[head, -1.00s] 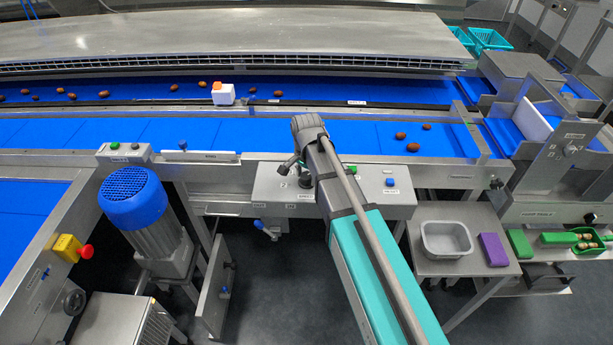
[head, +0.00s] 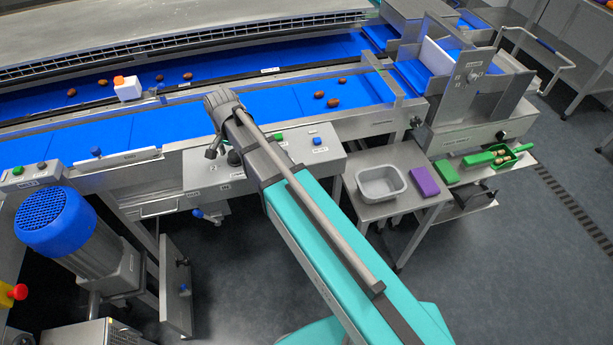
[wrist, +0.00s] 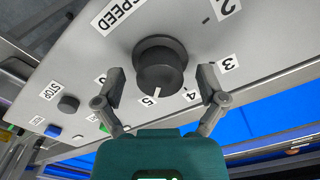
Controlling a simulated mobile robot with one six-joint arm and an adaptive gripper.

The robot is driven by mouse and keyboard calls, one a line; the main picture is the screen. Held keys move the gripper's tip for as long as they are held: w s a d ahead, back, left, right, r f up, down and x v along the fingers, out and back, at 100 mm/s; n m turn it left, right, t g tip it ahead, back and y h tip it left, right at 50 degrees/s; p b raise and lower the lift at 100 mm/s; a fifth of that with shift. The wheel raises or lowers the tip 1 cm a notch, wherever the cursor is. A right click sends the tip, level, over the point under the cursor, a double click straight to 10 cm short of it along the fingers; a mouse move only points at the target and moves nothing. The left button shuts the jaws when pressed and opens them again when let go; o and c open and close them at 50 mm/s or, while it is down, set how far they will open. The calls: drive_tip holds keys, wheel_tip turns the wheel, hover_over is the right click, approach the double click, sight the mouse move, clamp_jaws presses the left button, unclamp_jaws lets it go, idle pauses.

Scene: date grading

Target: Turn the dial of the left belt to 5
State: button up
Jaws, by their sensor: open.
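The dark round speed dial (wrist: 160,65) sits on the grey control panel (wrist: 75,60) in the wrist view. Its white pointer mark is at the label 5 (wrist: 149,101), with 4, 3 and 2 running round to the right. My gripper (wrist: 160,83) is open, with one finger on each side of the dial. Gaps show between both fingers and the dial. In the head view my gripper (head: 212,147) is over the left part of the panel, close beside the dial (head: 234,158), which is partly hidden by my arm.
A STOP button (wrist: 68,104) is left of the dial in the wrist view. The panel also has a green button (head: 279,138) and a blue knob (head: 317,141). A blue-capped motor (head: 55,222) stands at left; a grey tub (head: 381,184) is at right.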

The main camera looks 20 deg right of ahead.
sight(234, 153)
drive_tip(key=n, duration=0.9)
drive_tip(key=shift+n, duration=0.3)
drive_tip(key=n, duration=0.8)
drive_tip(key=shift+n, duration=0.4)
drive_tip(key=shift+r+n, duration=0.1)
drive_tip(key=shift+n, duration=0.2)
wheel_tip(234, 153, up, 14)
drive_tip(key=p, duration=1.4)
drive_tip(key=s+d+f+m+b, duration=0.2)
drive_tip(key=d+f+b, duration=0.1)
drive_tip(key=s+d+f+m+b, duration=0.2)
drive_tip(key=d+f, duration=0.1)
drive_tip(key=d, duration=0.1)
drive_tip(key=s+d+f+m+b, duration=0.2)
drive_tip(key=d+f+b, duration=0.1)
drive_tip(key=d, duration=0.1)
drive_tip(key=shift+b, duration=0.3)
drive_tip(key=s+d+f+m+b, duration=0.6)
drive_tip(key=s+d+f+b, duration=0.1)
drive_tip(key=d, duration=0.1)
drive_tip(key=shift+d+f+b, duration=0.25)
drive_tip(key=shift+f+b, duration=0.05)
drive_tip(key=shift+b, duration=0.05)
drive_tip(key=shift+s, duration=0.1)
idle(0.6)
